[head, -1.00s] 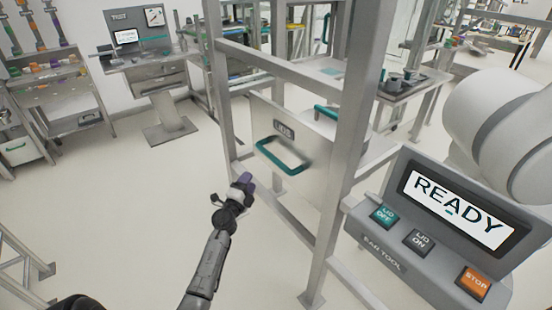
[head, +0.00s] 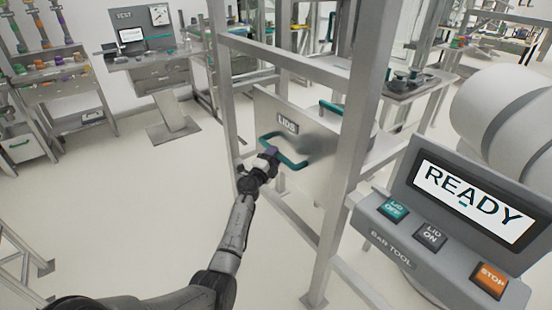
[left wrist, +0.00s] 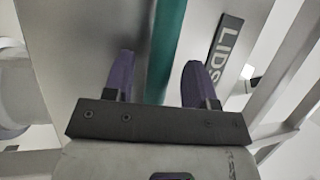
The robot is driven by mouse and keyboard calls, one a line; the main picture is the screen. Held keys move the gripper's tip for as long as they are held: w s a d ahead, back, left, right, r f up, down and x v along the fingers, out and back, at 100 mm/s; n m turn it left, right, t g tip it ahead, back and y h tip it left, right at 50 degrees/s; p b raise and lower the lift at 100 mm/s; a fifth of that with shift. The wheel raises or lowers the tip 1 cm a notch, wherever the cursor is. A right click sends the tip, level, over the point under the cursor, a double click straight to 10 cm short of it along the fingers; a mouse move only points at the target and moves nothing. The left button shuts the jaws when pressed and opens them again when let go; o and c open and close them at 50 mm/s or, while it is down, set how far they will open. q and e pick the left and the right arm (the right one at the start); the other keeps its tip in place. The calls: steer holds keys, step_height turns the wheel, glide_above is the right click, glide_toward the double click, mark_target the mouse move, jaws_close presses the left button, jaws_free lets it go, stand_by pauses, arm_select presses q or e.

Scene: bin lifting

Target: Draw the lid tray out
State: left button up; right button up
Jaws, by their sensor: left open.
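The lid tray (head: 318,148) has a grey front panel with a LIDS label (head: 287,124) and a teal bar handle (head: 292,162). It sits in a metal frame. My left gripper (head: 270,153) is at the handle, its fingertips overlapping the bar in the head view. In the left wrist view the purple fingers of my left gripper (left wrist: 158,80) are open. The teal handle (left wrist: 166,45) runs in the gap between them, with no clear contact. The LIDS label (left wrist: 225,48) shows just right of the fingers. My right gripper is not in view.
A metal frame post (head: 348,150) stands right of the tray. A control panel (head: 440,225) with a READY screen and LID OFF, LID ON and STOP buttons is at the right. A workstation (head: 150,60) and a shelf rack (head: 70,85) stand behind. The floor left of the frame is clear.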

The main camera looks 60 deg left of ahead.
arm_select(q)
steer(key=shift+x, duration=0.9)
steer(key=shift+c, duration=0.5)
jaws_close()
